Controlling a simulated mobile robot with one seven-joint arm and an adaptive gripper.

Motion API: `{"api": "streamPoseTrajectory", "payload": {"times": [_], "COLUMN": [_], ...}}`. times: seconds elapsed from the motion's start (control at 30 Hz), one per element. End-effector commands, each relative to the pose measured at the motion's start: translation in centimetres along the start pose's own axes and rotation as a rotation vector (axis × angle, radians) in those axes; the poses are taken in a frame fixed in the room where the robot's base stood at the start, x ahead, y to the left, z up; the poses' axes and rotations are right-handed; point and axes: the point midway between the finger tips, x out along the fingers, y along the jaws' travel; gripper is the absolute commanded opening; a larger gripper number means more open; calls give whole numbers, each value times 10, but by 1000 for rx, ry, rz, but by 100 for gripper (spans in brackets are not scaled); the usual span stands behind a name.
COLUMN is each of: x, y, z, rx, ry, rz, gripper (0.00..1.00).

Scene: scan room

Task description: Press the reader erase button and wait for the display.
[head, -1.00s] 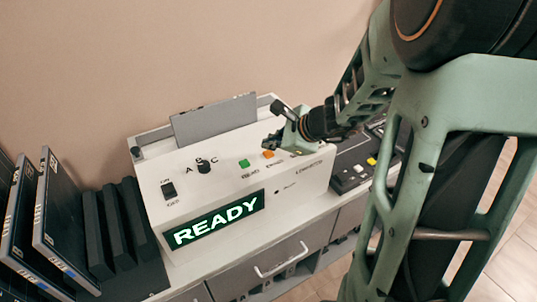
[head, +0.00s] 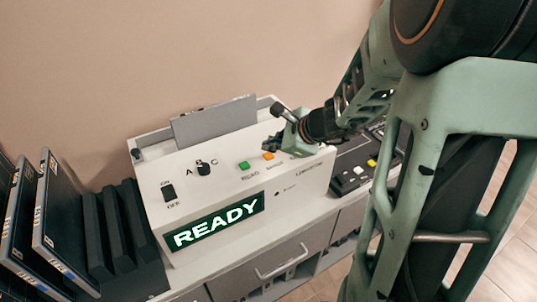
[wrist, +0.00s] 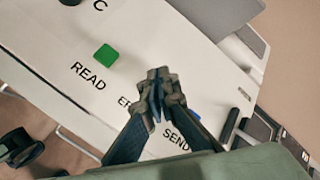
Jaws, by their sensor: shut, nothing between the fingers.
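The reader (head: 225,185) is a white box with a sloped panel. Its display (head: 214,222) reads READY in white on green. The orange button (head: 268,156) shows in the head view just below my gripper (head: 271,143), which is shut and empty. A green button (head: 244,165) sits to its left, and in the wrist view the green button (wrist: 105,54) is above the label READ. In the wrist view my shut fingers (wrist: 160,78) cover the orange button and part of a label starting ER. I cannot tell whether the fingertips touch the panel.
A selector knob (head: 204,168) and an on/off switch (head: 168,192) are on the panel's left. Dark cassettes (head: 62,225) stand at the left. A dark keyed device (head: 352,172) is right of the reader. A drawer handle (head: 282,261) is below.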

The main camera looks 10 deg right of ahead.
Motion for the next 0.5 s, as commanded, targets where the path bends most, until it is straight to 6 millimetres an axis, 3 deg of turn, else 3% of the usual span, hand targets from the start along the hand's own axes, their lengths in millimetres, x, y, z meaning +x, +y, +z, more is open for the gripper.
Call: {"api": "streamPoseTrajectory", "payload": {"times": [0.5], "x": [6], "y": [5], "z": [-5], "rx": [0], "ry": [0], "rz": [0], "gripper": [0]}}
